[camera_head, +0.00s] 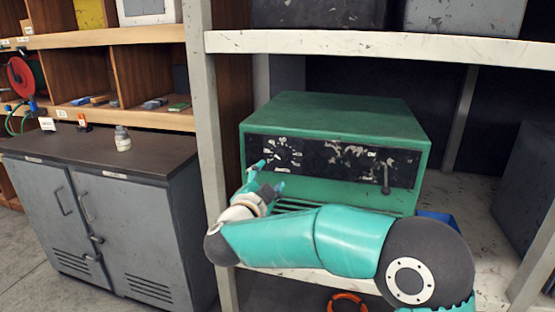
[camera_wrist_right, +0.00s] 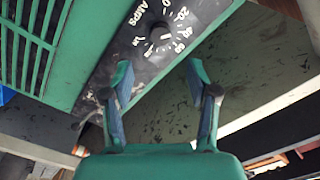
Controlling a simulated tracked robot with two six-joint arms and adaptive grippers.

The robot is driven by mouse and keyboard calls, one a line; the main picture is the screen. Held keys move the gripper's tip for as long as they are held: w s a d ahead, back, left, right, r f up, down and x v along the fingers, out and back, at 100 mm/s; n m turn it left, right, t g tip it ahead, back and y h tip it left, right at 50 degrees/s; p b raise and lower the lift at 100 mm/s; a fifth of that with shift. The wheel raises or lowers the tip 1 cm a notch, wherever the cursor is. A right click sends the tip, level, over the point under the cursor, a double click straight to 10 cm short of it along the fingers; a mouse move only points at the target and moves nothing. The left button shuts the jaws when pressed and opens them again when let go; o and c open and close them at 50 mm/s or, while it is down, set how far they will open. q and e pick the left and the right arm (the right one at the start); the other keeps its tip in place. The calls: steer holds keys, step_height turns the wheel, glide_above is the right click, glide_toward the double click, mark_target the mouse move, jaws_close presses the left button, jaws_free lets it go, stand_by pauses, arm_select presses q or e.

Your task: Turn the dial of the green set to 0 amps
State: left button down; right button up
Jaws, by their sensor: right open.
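The green set (camera_head: 335,120) is a green metal box on a pale shelf, with a worn black front panel. Its dial (camera_head: 283,154) is a small dark knob ringed by white numbers at the panel's left end. In the right wrist view the dial (camera_wrist_right: 158,38) shows near the word AMPS, and a white mark on it points right, towards numbers that are hard to read. My right gripper (camera_head: 268,176) is in front of the panel's left end. In its wrist view the right gripper (camera_wrist_right: 158,70) is open, its fingers apart on either side of the dial's line, with nothing between them. My left gripper is out of view.
A lever (camera_head: 385,178) stands at the panel's right. A pale shelf post (camera_head: 206,150) rises left of the set, and a shelf board (camera_head: 380,46) runs above it. A grey cabinet (camera_head: 110,225) with a small bottle (camera_head: 122,139) stands at left.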

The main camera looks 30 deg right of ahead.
mark_target(280, 159)
steer(key=p+x, duration=0.1)
steer(key=x, duration=1)
steer(key=shift+w+d+p, duration=0.15)
steer(key=shift+w+p, duration=0.1)
steer(key=shift+p, duration=0.15)
steer(key=shift+c, duration=0.2)
